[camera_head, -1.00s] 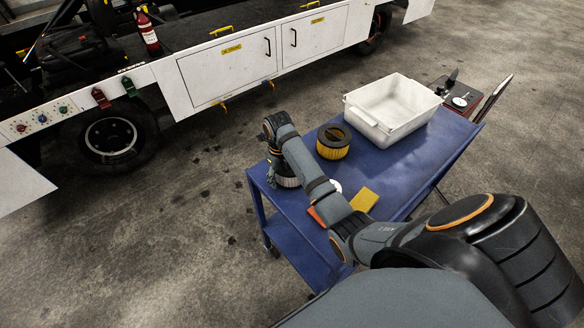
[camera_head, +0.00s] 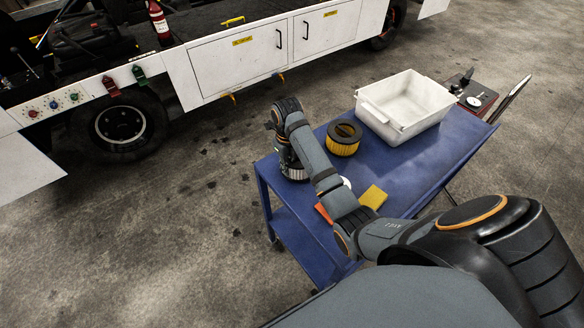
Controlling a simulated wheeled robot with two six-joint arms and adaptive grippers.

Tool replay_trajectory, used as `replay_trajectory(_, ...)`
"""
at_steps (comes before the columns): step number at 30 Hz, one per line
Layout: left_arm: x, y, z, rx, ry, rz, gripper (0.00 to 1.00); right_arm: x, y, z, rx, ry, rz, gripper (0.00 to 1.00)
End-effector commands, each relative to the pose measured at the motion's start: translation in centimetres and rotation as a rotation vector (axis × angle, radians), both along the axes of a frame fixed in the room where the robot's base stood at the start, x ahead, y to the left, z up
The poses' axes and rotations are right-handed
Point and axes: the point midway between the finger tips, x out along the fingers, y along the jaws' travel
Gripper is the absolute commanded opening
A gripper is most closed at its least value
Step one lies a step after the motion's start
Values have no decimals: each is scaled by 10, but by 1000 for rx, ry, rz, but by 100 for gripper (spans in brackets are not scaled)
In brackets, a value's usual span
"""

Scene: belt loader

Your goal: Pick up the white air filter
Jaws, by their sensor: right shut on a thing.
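The white air filter (camera_head: 293,173) is a short pleated ring at the left end of the blue cart top. Only its lower part shows. My right gripper (camera_head: 286,156) is directly over it, pointing down and shut on it; my arm hides much of the fingers. I cannot tell whether the filter is clear of the cart top. My left gripper is not in view.
The blue cart (camera_head: 420,172) also holds a yellow and black round filter (camera_head: 343,142), a white bin (camera_head: 409,108), a yellow flat piece (camera_head: 373,197) and an orange piece (camera_head: 323,212). The white belt loader (camera_head: 238,70) stands behind.

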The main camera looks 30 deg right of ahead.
Motion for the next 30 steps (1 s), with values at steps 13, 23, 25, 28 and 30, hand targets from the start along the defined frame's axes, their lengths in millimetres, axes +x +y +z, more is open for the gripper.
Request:
replay_trajectory(13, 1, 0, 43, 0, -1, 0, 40, 3, -3, 80, -7, -9, -3, 0)
replay_trajectory(23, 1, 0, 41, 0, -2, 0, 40, 3, -3, 78, -9, -12, -3, 3)
replay_trajectory(25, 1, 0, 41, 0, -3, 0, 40, 3, -4, 79, -9, -12, -3, 12)
replay_trajectory(28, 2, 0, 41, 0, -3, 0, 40, 3, -4, 79, -9, -12, -3, 26)
replay_trajectory(30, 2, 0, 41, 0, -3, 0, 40, 3, -4, 79, -9, -12, -3, 36)
